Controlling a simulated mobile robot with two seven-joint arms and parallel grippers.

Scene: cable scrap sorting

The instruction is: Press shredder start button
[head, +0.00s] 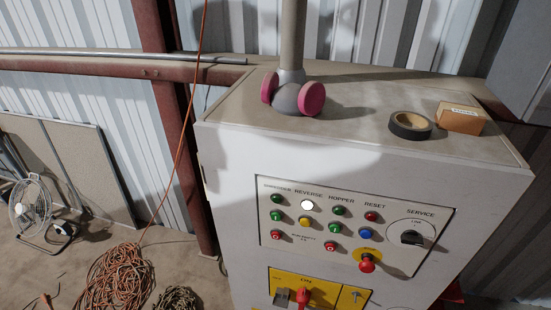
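The control panel (350,228) is on the front of a pale cabinet (260,160). The column at its left, labelled what looks like SHREDDER, has a dark green lamp or button (277,199), a green button (277,215) marked with a light symbol and a red button (276,234). Under REVERSE are a brightly lit white round (307,205) and a yellow button (305,221). Under HOPPER are two green rounds (336,227) and a red one (331,246). Under RESET are a red round (371,216) and a blue one (365,233). Neither of my grippers shows.
A red mushroom button (367,263) and a black SERVICE knob (412,238) stick out. A yellow plate (340,295) with a red handle is below. Black tape (410,125), a small box (460,117) and a grey-pink object (292,95) sit on top. Orange cable (115,280) lies at left.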

